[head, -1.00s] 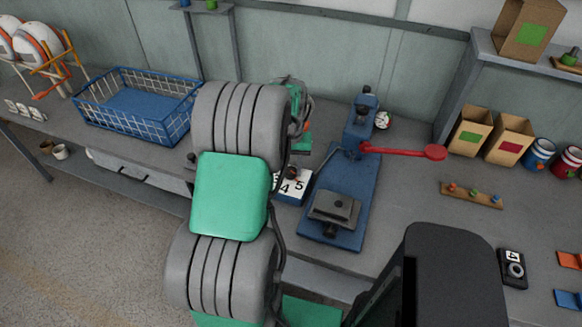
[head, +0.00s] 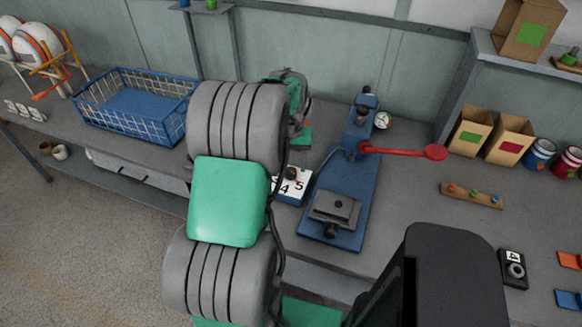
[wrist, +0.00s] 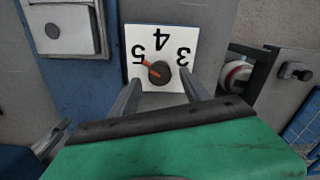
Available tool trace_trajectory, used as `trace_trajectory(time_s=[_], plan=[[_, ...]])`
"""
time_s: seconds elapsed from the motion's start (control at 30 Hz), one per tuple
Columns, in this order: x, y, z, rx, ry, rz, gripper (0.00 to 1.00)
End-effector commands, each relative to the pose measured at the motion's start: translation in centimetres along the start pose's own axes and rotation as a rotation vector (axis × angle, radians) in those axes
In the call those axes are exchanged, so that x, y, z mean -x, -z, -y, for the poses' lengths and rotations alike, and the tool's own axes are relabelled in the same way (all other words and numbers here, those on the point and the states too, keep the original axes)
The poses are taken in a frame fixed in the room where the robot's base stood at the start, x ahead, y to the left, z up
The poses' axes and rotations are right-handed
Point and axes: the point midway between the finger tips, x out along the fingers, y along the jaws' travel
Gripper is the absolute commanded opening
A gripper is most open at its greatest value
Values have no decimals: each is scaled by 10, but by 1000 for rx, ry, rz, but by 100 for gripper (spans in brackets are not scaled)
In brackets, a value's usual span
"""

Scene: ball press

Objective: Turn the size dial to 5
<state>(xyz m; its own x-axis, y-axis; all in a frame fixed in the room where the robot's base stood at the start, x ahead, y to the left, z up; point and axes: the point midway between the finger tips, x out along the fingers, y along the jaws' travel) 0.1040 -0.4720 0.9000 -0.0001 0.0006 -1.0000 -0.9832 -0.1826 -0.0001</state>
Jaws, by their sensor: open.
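The size dial is a white plate (wrist: 186,37) with black numbers 3, 4 and 5, upside down in the wrist view. The plate also shows in the head view (head: 286,198), partly hidden by my arm. On it sits a dark round knob (wrist: 161,73) with a red pointer (wrist: 149,65). The pointer aims at the 5. My gripper (wrist: 161,76) is open. Its two fingers stand on either side of the knob in the wrist view, with gaps visible; I cannot tell their height over the plate. In the head view my arm hides much around the dial.
The blue press (head: 352,190) with its red lever (head: 405,152) stands right beside the dial. A blue wire basket (head: 135,105) is on the bench at left. A ball (wrist: 237,73) shows near the dial.

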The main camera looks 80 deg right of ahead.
Motion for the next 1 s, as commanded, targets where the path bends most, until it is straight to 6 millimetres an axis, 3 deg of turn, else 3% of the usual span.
trace_trajectory(time_s=[0.2,0.43,0.73,0.8,0.87,1.0], plan=[[43,1,0,0,0,-3,55],[58,0,0,0,0,-1,55],[58,0,0,0,0,-1,55],[58,8,-1,-24,-3,-36,55],[41,-2,0,-38,-2,-19,55],[2,-47,4,-58,3,57,55]])
